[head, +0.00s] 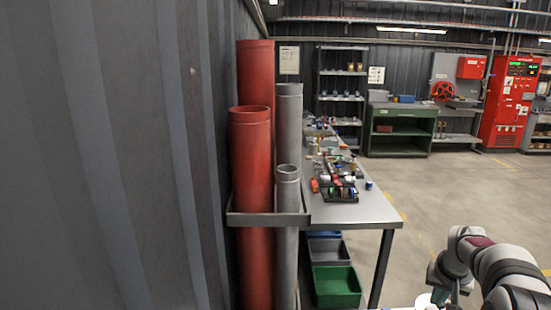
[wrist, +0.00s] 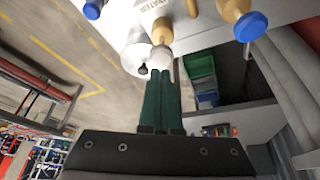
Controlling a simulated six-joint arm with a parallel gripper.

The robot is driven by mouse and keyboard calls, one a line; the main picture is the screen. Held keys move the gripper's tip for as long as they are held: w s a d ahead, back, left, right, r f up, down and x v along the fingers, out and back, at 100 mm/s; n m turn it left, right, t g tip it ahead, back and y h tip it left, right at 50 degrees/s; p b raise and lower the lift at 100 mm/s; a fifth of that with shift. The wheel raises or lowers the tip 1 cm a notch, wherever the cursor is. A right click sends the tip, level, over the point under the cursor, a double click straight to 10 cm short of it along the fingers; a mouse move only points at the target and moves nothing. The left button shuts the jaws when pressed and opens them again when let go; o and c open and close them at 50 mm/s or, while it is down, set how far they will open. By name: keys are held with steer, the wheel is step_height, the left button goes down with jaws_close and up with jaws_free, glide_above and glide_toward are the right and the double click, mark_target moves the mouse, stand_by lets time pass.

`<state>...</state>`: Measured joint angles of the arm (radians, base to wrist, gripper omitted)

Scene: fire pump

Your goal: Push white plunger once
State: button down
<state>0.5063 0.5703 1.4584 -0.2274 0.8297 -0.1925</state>
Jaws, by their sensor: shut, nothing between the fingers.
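The white plunger (wrist: 161,57) shows at the upper middle of the wrist view, a white knob on a tan shaft below a pale panel with lettering. My gripper (wrist: 157,74) has dark green fingers, shut together and empty. Their tips are right by the white knob; I cannot tell whether they touch it. In the head view the plunger cannot be made out, and my arm covers the lower right corner.
In the head view a workbench (head: 372,209) with tools, red pipes (head: 251,160) and a green bin (head: 335,285) lie left. The floor (head: 450,195) beyond is open.

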steer(key=shift+f, duration=0.1)
steer(key=shift+f, duration=2.15)
steer(key=shift+r, duration=2.25)
